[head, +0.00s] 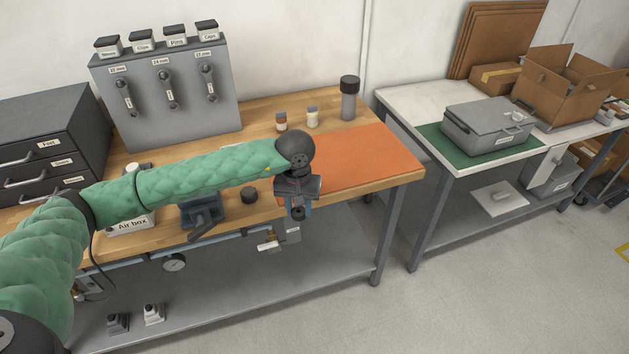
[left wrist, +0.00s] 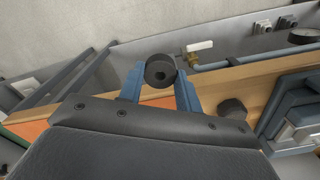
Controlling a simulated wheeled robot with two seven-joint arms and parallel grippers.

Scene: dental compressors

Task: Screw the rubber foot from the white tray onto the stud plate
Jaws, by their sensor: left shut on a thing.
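My left gripper (head: 298,210) is shut on a black rubber foot (left wrist: 160,72), a short round piece with a dark hole in its face. The foot sits between the blue fingertips in the left wrist view, in the air at the bench's front edge, by the orange mat. A second black round piece (head: 249,195) stands on the wood to the left of the gripper; it also shows in the left wrist view (left wrist: 232,108). I cannot make out the stud plate or a white tray on the bench. My right gripper is not in view.
A grey-blue vise (head: 203,214) is at the bench front, left of the black piece. Small jars (head: 312,117) and a bottle (head: 349,98) stand at the back. The orange mat (head: 365,158) looks clear.

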